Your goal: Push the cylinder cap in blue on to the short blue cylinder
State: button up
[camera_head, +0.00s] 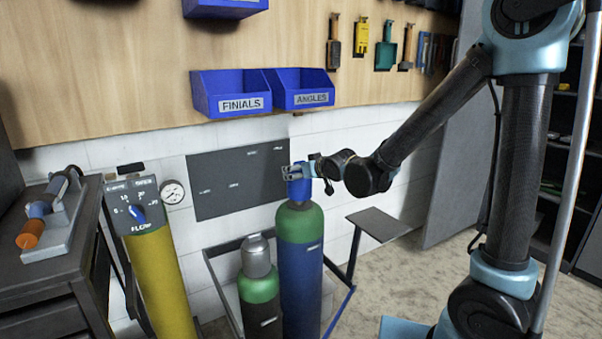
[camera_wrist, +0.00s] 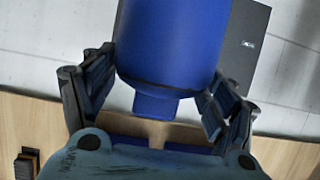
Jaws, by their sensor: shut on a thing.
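A blue cap (camera_head: 299,189) is at the top of the taller cylinder (camera_head: 300,265), which has a green shoulder and a blue body. I cannot tell whether the cap rests on its neck or hangs just above it. My gripper (camera_head: 294,173) is shut on the cap. In the wrist view the cap (camera_wrist: 170,45) fills the space between the two fingers, with its small knob toward the palm. A shorter cylinder (camera_head: 261,312) stands just left of the taller one. It has a green shoulder, a dark lower body and a grey cap (camera_head: 256,256) on top.
A metal rack frame (camera_head: 225,290) surrounds both cylinders. A yellow cylinder (camera_head: 160,280) with a regulator panel stands left, beside a dark workbench (camera_head: 50,265). Blue bins (camera_head: 230,94) hang on the wall above. The floor at the right (camera_head: 400,285) is partly clear.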

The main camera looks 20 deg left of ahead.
jog(key=shift+f, duration=1.45)
dwell(1.0)
jog(key=o, duration=1.2)
jog(key=shift+v, duration=5.9)
jog(key=w+d+f+m+h, duration=0.2)
jog(key=d+f+m+h, duration=0.15)
jog(key=d, duration=1.05)
jog(key=w+d+f+m+h, duration=0.15)
jog(key=d+h, duration=0.25)
jog(key=d, duration=0.9)
jog(key=s+d+f+m+g+h, duration=0.1)
jog(key=s+d+f+m+g, duration=0.1)
jog(key=s+d, duration=0.6)
jog(key=s+d+f+m+g+h, duration=0.2)
jog(key=s+d+f+m+g, duration=0.1)
jog(key=s+d, duration=0.6)
notch_tip(320, 180, down, 2)
jog(key=shift+s+d+f+g, duration=0.15)
jog(key=shift+s+d+g, duration=0.15)
jog(key=shift+d+g, duration=0.45)
